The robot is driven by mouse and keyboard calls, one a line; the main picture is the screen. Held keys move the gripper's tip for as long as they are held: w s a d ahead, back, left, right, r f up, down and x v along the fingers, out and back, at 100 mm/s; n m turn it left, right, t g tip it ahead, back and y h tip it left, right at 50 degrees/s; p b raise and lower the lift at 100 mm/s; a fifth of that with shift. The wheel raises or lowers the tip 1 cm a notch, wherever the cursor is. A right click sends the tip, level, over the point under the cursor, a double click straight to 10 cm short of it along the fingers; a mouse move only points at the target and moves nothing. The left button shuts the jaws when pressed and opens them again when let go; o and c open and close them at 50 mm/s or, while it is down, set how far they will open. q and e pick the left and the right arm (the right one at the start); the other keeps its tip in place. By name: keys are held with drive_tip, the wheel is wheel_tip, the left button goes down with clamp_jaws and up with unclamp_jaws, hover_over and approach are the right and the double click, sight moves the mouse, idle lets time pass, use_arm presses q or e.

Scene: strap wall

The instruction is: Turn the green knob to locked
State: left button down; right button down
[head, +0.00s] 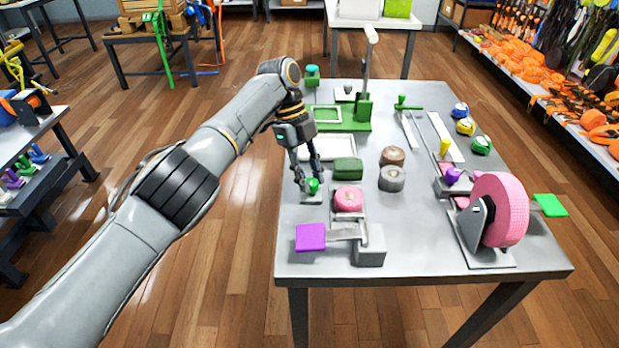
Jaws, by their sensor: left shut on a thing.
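The green knob (313,186) sits on a small grey base plate (311,198) near the left edge of the metal table. My left gripper (309,184) reaches down over it from above. Its two fingers are on either side of the knob and shut on it. The fingers partly hide the knob, and I cannot read its marking or its turn position. My right gripper is not in the head view.
The grey table (420,262) is crowded. A pink round piece (348,199) and a dark green block (348,169) stand close right of the knob. A purple paddle (310,237) lies in front. A large pink strap reel (503,208) stands at the right.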

sight(310, 180)
use_arm(q)
drive_tip(key=c, duration=1)
unclamp_jaws()
wheel_tip(310, 180, up, 10)
